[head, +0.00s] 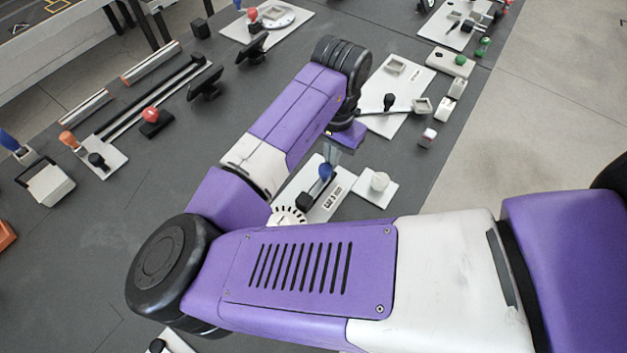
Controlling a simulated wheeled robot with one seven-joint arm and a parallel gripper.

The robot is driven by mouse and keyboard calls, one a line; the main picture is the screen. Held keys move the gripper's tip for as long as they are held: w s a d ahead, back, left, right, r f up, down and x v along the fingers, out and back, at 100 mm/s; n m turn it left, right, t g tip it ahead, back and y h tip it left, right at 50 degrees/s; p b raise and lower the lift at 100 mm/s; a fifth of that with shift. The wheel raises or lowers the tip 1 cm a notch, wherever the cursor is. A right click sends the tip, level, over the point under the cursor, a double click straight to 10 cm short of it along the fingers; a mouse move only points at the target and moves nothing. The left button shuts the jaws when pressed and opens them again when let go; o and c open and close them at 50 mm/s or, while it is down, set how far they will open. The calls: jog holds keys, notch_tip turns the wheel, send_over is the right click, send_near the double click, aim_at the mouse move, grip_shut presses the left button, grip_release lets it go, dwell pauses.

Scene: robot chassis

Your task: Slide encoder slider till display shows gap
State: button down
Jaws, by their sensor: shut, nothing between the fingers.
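A white plate (318,205) lies on the dark table under my arm. It carries a black slider block with a blue knob (326,172), which looks like the encoder slider. Small dark marks show on the plate's right part; I cannot tell if they are the display, and no "gap" reading is legible. My gripper (331,155) points down just above the blue knob, its fingers shut with nothing between them. I cannot tell whether the fingertips touch the knob.
A white round knob on a square plate (378,187) stands close on the right. A white dial (288,215) is partly under my arm. A plate with a black knob and lever (389,103) lies behind. Table's right edge is near.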

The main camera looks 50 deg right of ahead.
jog(key=shift+a, duration=0.3)
dwell(0.9)
jog(key=shift+d+p, duration=0.35)
jog(key=shift+d, duration=0.25)
jog(key=shift+r, duration=0.1)
notch_tip(320, 180, up, 8)
jog(key=p, duration=0.7)
dwell(0.7)
